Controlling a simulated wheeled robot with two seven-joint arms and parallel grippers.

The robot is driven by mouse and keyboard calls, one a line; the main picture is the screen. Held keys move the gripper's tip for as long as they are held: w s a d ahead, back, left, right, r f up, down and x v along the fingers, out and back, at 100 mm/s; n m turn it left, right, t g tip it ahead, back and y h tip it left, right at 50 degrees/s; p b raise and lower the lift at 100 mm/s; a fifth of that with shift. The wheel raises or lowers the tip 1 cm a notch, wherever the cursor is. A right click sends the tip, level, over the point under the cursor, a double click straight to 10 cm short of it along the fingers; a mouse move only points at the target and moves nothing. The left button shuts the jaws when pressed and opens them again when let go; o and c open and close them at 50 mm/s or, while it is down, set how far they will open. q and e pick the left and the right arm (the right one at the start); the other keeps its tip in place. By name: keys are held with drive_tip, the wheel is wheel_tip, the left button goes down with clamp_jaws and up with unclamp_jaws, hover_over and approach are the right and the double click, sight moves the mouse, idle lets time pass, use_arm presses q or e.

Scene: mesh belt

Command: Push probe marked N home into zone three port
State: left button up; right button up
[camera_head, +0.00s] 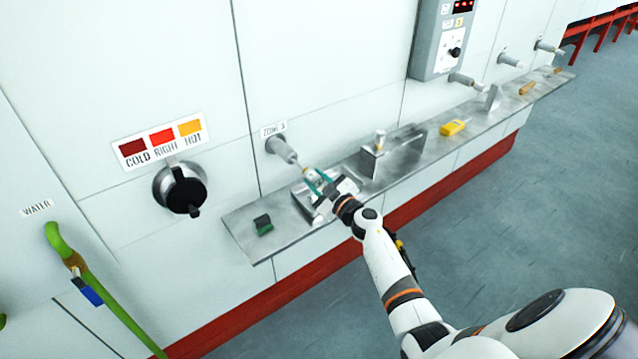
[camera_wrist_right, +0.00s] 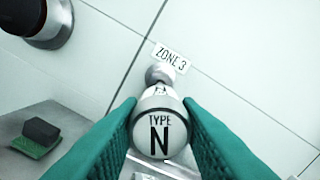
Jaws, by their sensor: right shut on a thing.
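The probe marked TYPE N (camera_wrist_right: 160,133) is held between the green fingers of my right gripper (camera_head: 317,181), its round marked end facing the right wrist camera. The fingers also show in the right wrist view (camera_wrist_right: 161,140), one on each side of the probe. The zone three port (camera_head: 284,151) is a grey stub on the wall, under the ZONE 3 label (camera_head: 273,130). In the right wrist view the port (camera_wrist_right: 160,75) lies just beyond the probe, roughly in line with it. The probe hides its own tip, so I cannot tell how far in it is. My left gripper is out of view.
A metal shelf (camera_head: 240,228) runs along the wall below the ports. On it are a green-and-black block (camera_head: 263,224), a metal holder (camera_head: 395,152) and a yellow device (camera_head: 454,127). A black knob (camera_head: 181,189) sticks out at left.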

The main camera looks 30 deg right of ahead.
sight(304, 168)
drive_tip(key=shift+w+a+b, duration=0.1)
drive_tip(key=shift+w+b, duration=0.5)
drive_tip(key=shift+w, duration=1.55)
drive_tip(key=shift+w+a+b, duration=0.1)
drive_tip(key=shift+w+b, duration=0.5)
drive_tip(key=shift+w, duration=0.3)
drive_tip(key=o, duration=1)
drive_tip(key=shift+s, duration=0.15)
drive_tip(key=shift+s, duration=0.35)
drive_tip(key=s, duration=0.3)
drive_tip(key=s+p, duration=0.1)
drive_tip(key=s, duration=0.3)
drive_tip(key=s+d, duration=0.1)
drive_tip(key=s, duration=0.3)
drive_tip(key=shift+p, duration=0.3)
drive_tip(key=shift+f, duration=0.1)
